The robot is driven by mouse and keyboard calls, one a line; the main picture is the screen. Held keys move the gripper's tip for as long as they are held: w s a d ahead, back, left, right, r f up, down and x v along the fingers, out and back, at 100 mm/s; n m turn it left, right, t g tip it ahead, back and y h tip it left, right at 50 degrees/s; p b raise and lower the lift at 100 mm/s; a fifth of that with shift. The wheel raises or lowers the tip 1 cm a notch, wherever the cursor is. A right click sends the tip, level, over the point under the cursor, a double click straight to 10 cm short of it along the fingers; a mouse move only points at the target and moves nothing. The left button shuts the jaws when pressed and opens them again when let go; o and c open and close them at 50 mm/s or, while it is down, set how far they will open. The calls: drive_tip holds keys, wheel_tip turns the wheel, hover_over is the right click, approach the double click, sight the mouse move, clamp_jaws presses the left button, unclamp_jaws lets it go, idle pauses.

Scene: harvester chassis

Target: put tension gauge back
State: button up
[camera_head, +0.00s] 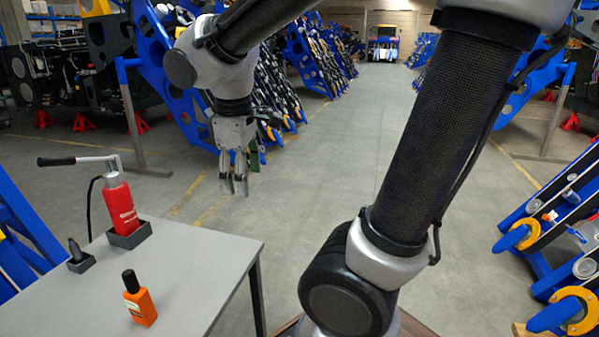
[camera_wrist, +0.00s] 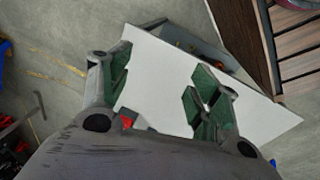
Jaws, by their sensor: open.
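I cannot pick out a tension gauge for certain in either view. In the head view a small dark tool (camera_head: 75,248) stands in a small grey holder (camera_head: 82,264) at the left of the grey table (camera_head: 190,270). An orange bottle-shaped item (camera_head: 142,305) with a black top stands near the table's front. My gripper (camera_head: 234,188) hangs fingers down near the table's far right corner. It is open, with nothing between its fingers. In the wrist view my gripper (camera_wrist: 160,88) shows its green finger pads spread above the pale tabletop (camera_wrist: 160,70).
A red pump-like tool (camera_head: 121,206) with a black handle stands in a dark holder on the table. Blue machine frames line both sides of the open floor aisle (camera_head: 350,110).

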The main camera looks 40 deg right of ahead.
drive_tip(key=s+d+r+m+t+y, duration=0.1)
drive_tip(key=s+d+m+t, duration=0.1)
drive_tip(key=s+d+m, duration=0.5)
drive_tip(key=shift+s+d+r+m+t, duration=0.2)
drive_tip(key=shift+s+d+m+t, duration=0.3)
drive_tip(key=shift+s, duration=0.85)
drive_tip(key=shift+a, duration=0.1)
